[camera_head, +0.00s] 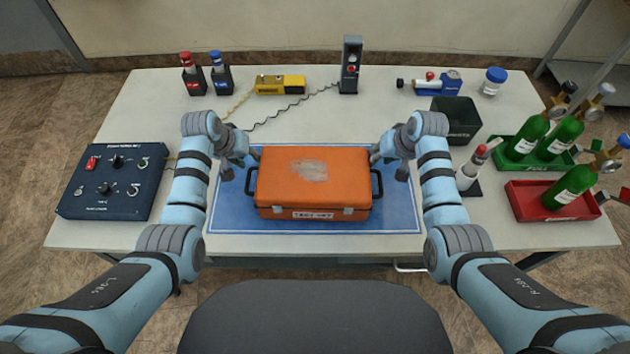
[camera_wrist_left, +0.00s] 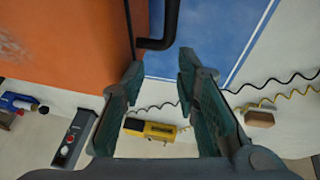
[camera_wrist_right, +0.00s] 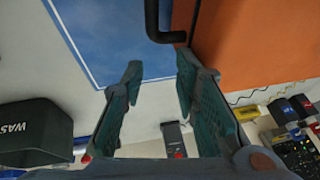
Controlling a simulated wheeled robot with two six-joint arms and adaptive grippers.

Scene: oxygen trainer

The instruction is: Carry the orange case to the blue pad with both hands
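The orange case (camera_head: 314,188), with black side handles and a pale scuff on its lid, sits flat on the blue pad (camera_head: 230,210). My left gripper (camera_head: 240,166) is at the case's left side, near the back end of the left handle (camera_head: 250,182). In the left wrist view that handle (camera_wrist_left: 157,43) shows just beyond the open, empty fingertips (camera_wrist_left: 160,64). My right gripper (camera_head: 389,165) is at the right side near the right handle (camera_head: 377,184). In the right wrist view its open fingertips (camera_wrist_right: 158,63) are empty, with the handle (camera_wrist_right: 166,37) just beyond.
A dark blue control box (camera_head: 115,182) stands left of the pad. A black bin (camera_head: 457,118), a green tray (camera_head: 510,168) and a red tray (camera_head: 530,204) with green bottles stand on the right. A yellow device (camera_head: 280,85) and a grey upright device (camera_head: 350,65) stand behind.

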